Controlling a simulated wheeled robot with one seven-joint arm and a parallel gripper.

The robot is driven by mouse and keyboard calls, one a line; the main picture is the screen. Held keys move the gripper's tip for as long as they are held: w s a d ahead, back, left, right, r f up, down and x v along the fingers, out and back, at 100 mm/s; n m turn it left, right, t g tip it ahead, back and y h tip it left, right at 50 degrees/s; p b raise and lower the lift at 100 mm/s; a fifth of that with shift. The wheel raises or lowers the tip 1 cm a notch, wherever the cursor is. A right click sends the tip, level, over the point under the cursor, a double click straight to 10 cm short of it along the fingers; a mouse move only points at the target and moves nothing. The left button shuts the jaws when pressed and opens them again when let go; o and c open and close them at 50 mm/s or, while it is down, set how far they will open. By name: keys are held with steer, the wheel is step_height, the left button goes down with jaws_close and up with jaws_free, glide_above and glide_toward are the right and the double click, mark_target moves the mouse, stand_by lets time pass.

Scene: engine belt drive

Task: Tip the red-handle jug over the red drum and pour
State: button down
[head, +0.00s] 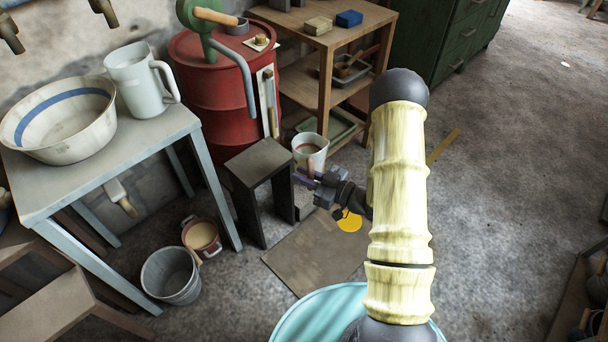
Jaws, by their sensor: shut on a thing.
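The red drum (205,88) stands against the wall, left of centre, with a green hand pump (196,22) and a grey spout on its top. A small white jug (316,146) is at my gripper (311,178), to the right of the drum and apart from it in the picture. The jug looks about upright, with its open mouth facing up. A reddish-brown part, seemingly its handle, shows at the fingers. My gripper is shut on the jug there. The fingers partly hide the handle, and I cannot tell what is inside.
A grey table (165,128) at left holds a blue-striped basin (62,140) and a white pitcher (140,85). A dark stool (258,165) stands before the drum. A wooden shelf (345,45) is behind the jug. A bucket (172,280) and small pot (202,238) are on the floor.

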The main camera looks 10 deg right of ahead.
steer(key=c, duration=1.9)
jaws_free()
steer(key=shift+c, duration=0.2)
jaws_close()
steer(key=w+d+r+m+t+h+p, duration=0.1)
steer(key=r+m+h+p, duration=0.4)
steer(key=r+p, duration=1.7)
steer(key=w+d+r+m+t+h+p, duration=0.1)
steer(key=d+r+m+t+h+p, duration=0.2)
steer(key=r+p, duration=2)
steer(key=m+t+h+p, duration=0.2)
steer(key=h+p, duration=0.3)
steer(key=p, duration=0.5)
steer(key=shift+w+d+h, duration=0.3)
steer(key=shift+h, duration=0.1)
